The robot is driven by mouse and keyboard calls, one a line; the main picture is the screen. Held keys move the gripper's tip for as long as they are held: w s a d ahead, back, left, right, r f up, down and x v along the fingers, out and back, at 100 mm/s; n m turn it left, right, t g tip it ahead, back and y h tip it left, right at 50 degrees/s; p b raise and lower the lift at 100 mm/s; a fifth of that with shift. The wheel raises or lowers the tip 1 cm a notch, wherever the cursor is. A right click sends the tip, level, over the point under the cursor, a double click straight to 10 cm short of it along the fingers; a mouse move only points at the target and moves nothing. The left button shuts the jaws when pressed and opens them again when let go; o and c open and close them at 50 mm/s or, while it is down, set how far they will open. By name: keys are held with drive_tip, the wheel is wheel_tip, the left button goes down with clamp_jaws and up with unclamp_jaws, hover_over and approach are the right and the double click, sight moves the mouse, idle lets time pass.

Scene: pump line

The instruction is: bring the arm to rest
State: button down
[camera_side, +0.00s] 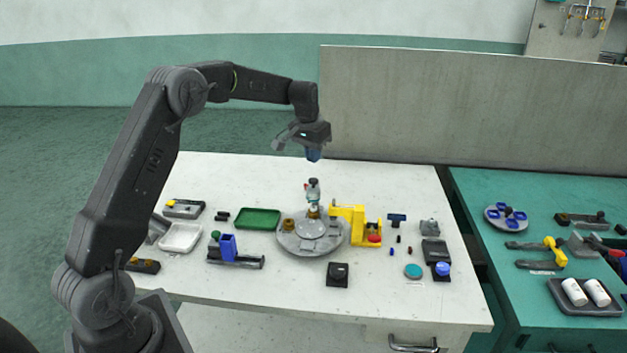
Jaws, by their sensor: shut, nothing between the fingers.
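My gripper (313,154) is shut and empty. It points down in the air above the back part of the white table (400,310). Below it stands a small bottle-like pump piece (313,190) with a dark top, upright on the round grey turntable (297,243). There is a clear gap between my fingertips and that piece. My arm reaches in from the left, bent high over the table.
A yellow fixture (345,211) stands at the turntable's right. A green tray (258,217), a white tray (180,238) and a blue holder (228,247) are to the left. A grey panel (420,105) rises behind the table. The air around my gripper looks clear.

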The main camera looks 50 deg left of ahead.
drive_tip(key=s+d+r+m+t, duration=0.2)
drive_tip(key=s+d+r, duration=1)
drive_tip(key=s+d, duration=0.35)
drive_tip(key=s+d+f, duration=0.1)
drive_tip(key=s+d, duration=0.2)
drive_tip(key=s, duration=0.6)
drive_tip(key=s+d+f+m+t, duration=0.1)
drive_tip(key=s+d, duration=0.3)
drive_tip(key=s, duration=0.5)
drive_tip(key=shift+s+f+h, duration=0.2)
drive_tip(key=shift+f+h, duration=0.1)
drive_tip(key=shift+f, duration=0.4)
